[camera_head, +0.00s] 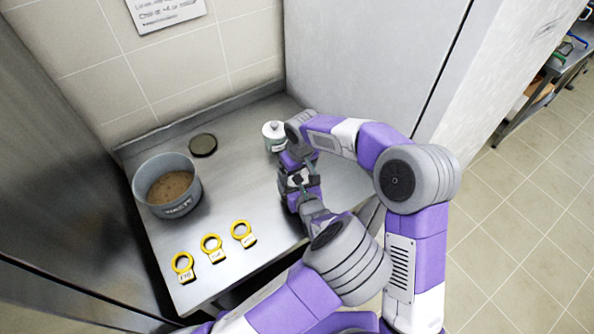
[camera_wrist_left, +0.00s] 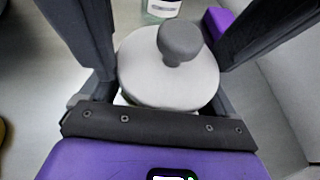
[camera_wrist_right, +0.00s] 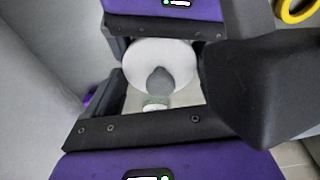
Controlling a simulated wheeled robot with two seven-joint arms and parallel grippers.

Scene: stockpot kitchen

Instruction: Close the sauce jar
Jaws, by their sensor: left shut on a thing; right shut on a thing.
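A pale jar (camera_head: 274,137) with a label stands on the counter, left of my grippers. Part of it shows in the left wrist view (camera_wrist_left: 162,8) and the right wrist view (camera_wrist_right: 157,103). A round white lid with a grey knob shows between my fingers in the left wrist view (camera_wrist_left: 165,75) and right wrist view (camera_wrist_right: 152,58). My left gripper (camera_head: 297,178) and right gripper (camera_head: 295,160) face each other closely, both shut on the lid. The arms hide the lid in the head view. I cannot tell what is beneath it.
A grey pot (camera_head: 167,207) with brown contents stands at the counter's left. A dark round disc (camera_head: 203,144) lies behind it. Several yellow rings with tags (camera_head: 211,246) lie along the front. The counter's middle is clear. A tall metal panel (camera_head: 360,55) rises behind my right arm.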

